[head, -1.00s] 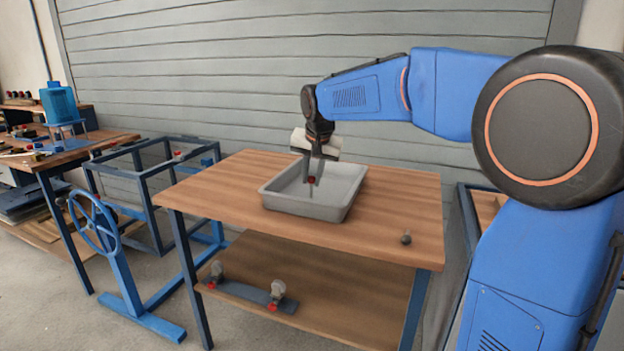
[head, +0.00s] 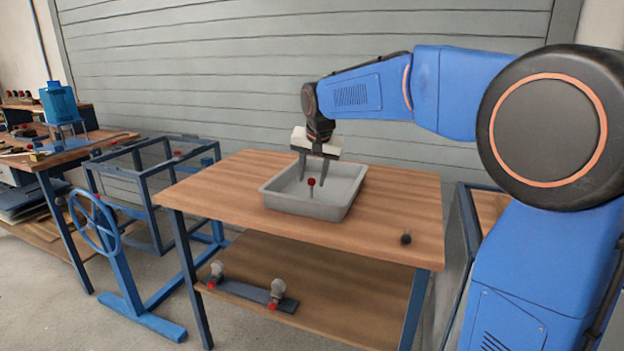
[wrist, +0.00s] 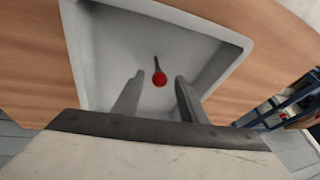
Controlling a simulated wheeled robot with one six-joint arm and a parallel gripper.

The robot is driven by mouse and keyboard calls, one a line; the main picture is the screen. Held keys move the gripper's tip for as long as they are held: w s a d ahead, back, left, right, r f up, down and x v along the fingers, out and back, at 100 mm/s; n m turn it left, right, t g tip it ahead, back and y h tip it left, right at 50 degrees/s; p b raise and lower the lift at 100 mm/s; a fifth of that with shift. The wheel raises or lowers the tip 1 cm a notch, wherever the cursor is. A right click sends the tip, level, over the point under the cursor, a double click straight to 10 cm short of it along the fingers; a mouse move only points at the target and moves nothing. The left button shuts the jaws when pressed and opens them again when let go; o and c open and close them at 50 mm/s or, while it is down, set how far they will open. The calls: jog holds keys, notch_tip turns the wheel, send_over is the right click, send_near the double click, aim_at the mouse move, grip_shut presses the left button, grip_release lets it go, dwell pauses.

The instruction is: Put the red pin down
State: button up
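The red pin has a round red head (head: 311,182) and a thin grey shaft below it. It is inside the grey tray (head: 350,200) on the wooden table. In the wrist view the red head (wrist: 159,79) shows between and just past my fingertips, with a dark shaft behind it. I cannot tell whether the pin stands or leans. My gripper (head: 313,183) is over the tray, its two fingers spread. In the wrist view my gripper (wrist: 155,85) has a clear gap on both sides of the pin.
A small dark knob-like object (head: 406,239) is at the table's front right. The lower shelf (head: 345,300) holds a dark bar with pale bulbs and red parts. A blue handwheel stand (head: 95,225) and an open frame (head: 150,160) stand at left.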

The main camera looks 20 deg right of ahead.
jog(key=v, duration=1.1)
jog(key=s+d+f+n, duration=0.1)
jog(key=s+d+f, duration=0.1)
jog(key=s+f, duration=0.5)
jog(key=s+d+f+n, duration=0.2)
jog(key=s+f, duration=0.6)
jog(key=s, duration=0.9)
jog(key=s+d+f+n, duration=0.2)
jog(key=s+f, duration=0.6)
jog(key=s, duration=0.5)
jog(key=shift+d+f, duration=0.25)
jog(key=shift+d, duration=0.45)
